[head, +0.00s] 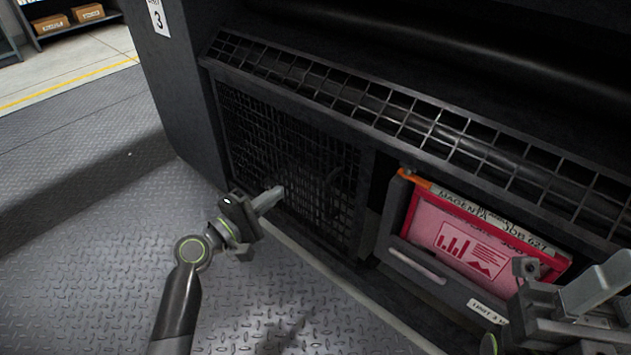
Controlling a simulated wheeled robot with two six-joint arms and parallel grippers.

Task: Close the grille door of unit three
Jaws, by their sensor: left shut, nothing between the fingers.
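Unit three (180,95) is a dark machine with a label reading 3 (158,17) on its left side. A black mesh grille door (290,150) covers the lower left bay, and a dark handle-like shape shows near its right side. It looks close to flush with the frame, but I cannot tell if it is fully shut. My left gripper (272,198) is shut and empty, in front of the grille's lower left part; I cannot tell whether it touches. My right gripper (598,284) is at the lower right, in front of the magenta bay; its fingers are partly cut off.
A long slanted mesh guard (400,110) runs above the bays. The steel plate floor (80,220) is clear at left. Boxes (50,24) stand on a far shelf.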

